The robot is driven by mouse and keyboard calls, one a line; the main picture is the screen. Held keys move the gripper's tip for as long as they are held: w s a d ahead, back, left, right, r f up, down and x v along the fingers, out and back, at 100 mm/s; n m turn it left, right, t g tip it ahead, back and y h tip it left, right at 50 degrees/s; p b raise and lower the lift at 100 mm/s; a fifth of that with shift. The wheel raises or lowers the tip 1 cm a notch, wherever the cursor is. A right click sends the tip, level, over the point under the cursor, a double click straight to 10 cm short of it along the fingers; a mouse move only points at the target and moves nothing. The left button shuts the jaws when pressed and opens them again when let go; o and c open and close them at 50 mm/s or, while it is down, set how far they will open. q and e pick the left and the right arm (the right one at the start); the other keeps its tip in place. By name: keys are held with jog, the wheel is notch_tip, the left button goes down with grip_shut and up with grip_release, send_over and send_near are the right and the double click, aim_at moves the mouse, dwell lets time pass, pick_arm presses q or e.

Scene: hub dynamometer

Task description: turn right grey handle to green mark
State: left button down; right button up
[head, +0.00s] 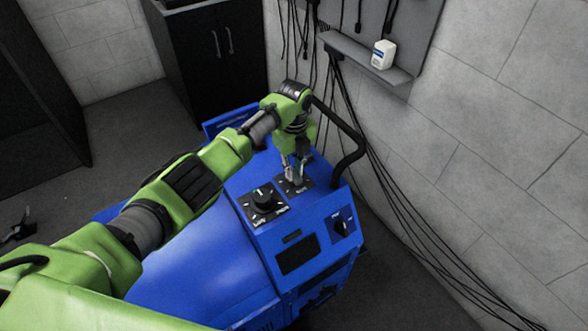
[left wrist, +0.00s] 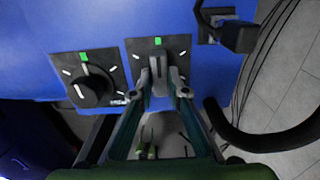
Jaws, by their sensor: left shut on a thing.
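The blue machine (head: 215,258) carries two dark dial plates side by side on its top. The right grey handle (left wrist: 160,66) sits on the right plate (left wrist: 139,47), with a green mark (left wrist: 158,40) on the plate's upper edge in the left wrist view. The handle's visible end points up, roughly at that mark. My left gripper (left wrist: 164,87) is shut on the handle, one finger on each side. The fingers hide its lower part. In the head view, the left gripper (head: 294,170) reaches down onto the same plate and covers most of the handle.
A black knob (left wrist: 91,88) with a white pointer and its own green mark (left wrist: 84,57) stands beside the handle. A thick black tube (head: 352,150) arches near the gripper. A black plug (left wrist: 237,36) is close by. Cables hang along the grey wall (head: 480,140).

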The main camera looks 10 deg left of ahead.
aim_at(294, 172)
pick_arm(q)
jog(key=shift+r, duration=0.1)
jog(key=c, duration=2)
grip_release()
jog(key=shift+o, duration=0.2)
notch_tip(294, 172, up, 12)
